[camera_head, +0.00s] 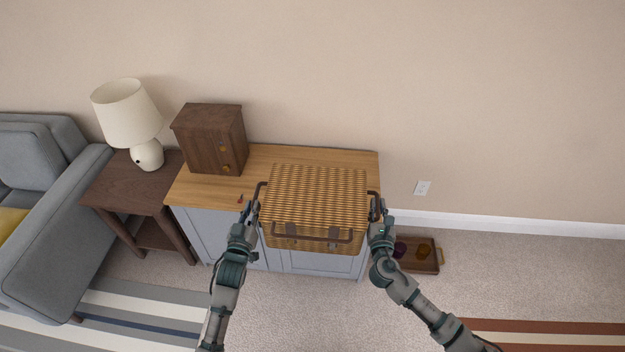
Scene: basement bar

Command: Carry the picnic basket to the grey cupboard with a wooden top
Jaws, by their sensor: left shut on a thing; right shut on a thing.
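The picnic basket (318,196) is woven, yellow-brown, with dark side handles and a dark front handle. It is upright between my two grippers, in front of and partly over the grey cupboard. The grey cupboard (195,235) has a wooden top (290,155) and stands against the wall. I cannot tell whether the basket touches the top. My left gripper (254,207) is shut on the basket's left handle. My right gripper (376,207) is shut on its right handle. The basket hides the right part of the cupboard's top and front.
A dark wooden box (210,140) stands on the left of the cupboard top. A side table (115,185) with a lamp (128,115) and a grey sofa (50,240) are at left. A wooden tray (424,262) with cups lies on the floor at right.

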